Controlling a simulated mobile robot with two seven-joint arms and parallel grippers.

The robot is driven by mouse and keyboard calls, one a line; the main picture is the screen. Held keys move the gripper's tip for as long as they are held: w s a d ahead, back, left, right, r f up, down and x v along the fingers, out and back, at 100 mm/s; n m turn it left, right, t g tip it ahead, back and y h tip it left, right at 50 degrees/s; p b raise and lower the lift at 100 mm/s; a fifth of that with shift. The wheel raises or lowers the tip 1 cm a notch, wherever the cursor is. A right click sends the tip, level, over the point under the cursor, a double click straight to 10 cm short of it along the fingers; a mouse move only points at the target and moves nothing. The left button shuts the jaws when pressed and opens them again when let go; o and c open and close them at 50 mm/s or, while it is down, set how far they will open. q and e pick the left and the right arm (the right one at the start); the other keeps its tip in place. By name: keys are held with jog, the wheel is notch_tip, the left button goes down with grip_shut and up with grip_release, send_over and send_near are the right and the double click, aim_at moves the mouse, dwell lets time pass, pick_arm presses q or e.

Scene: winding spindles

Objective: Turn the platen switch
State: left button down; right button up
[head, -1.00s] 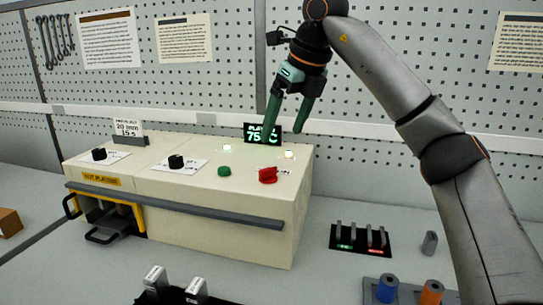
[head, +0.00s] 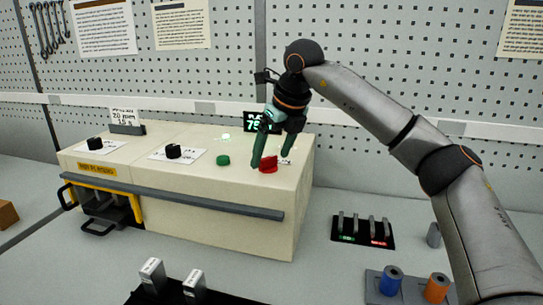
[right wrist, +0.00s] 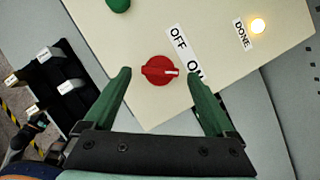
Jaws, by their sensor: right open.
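The platen switch is a red rotary knob (head: 268,164) on the right part of the cream machine's top (head: 225,187). In the right wrist view the red knob (right wrist: 160,71) has a white mark pointing right, beside OFF and ON labels (right wrist: 186,53). My right gripper (head: 272,161) is over the knob with its green fingers open. In the right wrist view the open fingers (right wrist: 162,82) stand to either side of the knob, and nothing is between them but the knob beyond. I cannot tell whether they touch it. My left gripper is out of view.
A green button (head: 223,160) and black knobs (head: 173,151) share the machine top. A lit DONE lamp (right wrist: 257,26) is near the red knob. A small display (head: 256,121) stands behind. A black switch panel (head: 362,230) and spools (head: 391,280) lie to the right.

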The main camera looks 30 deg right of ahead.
jog(key=shift+w+f, duration=0.15)
jog(key=shift+f, duration=0.2)
jog(key=shift+c, duration=0.2)
